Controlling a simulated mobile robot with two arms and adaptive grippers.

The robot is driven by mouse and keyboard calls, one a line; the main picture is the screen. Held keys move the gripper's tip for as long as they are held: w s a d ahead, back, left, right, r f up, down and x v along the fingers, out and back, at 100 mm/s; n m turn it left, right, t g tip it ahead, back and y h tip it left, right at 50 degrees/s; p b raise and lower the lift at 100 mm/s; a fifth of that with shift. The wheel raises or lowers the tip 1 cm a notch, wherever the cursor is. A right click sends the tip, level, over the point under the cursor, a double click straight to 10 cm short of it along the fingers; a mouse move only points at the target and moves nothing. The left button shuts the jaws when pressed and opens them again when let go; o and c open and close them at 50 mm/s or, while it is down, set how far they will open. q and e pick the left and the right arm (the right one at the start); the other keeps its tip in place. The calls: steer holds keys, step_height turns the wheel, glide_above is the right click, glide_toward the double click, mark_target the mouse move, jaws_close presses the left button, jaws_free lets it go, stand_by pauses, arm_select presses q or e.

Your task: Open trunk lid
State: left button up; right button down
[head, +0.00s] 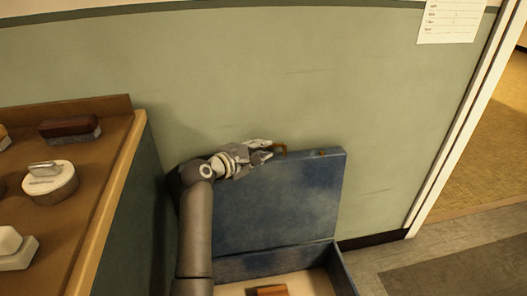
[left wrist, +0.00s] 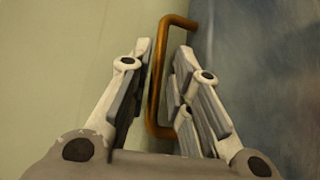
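The blue trunk lid (head: 275,200) stands raised, nearly upright, close to the green wall. A copper-coloured handle (head: 281,148) sits on its upper edge. The trunk box (head: 283,262) below shows its pale inside, cut off by the bottom of the head view. My left gripper (head: 269,151) is at the handle. In the left wrist view the handle (left wrist: 155,90) lies between the spread fingers of the left gripper (left wrist: 164,55), with a gap to the right finger. The lid's blue face (left wrist: 265,60) is on the right there. My right gripper is not in view.
A brown block (head: 268,291) lies inside the trunk. Floor (head: 440,275) is clear at the right, by a doorway.

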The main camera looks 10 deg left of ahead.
arm_select(q)
steer(key=shift+x, duration=0.85)
jaws_close()
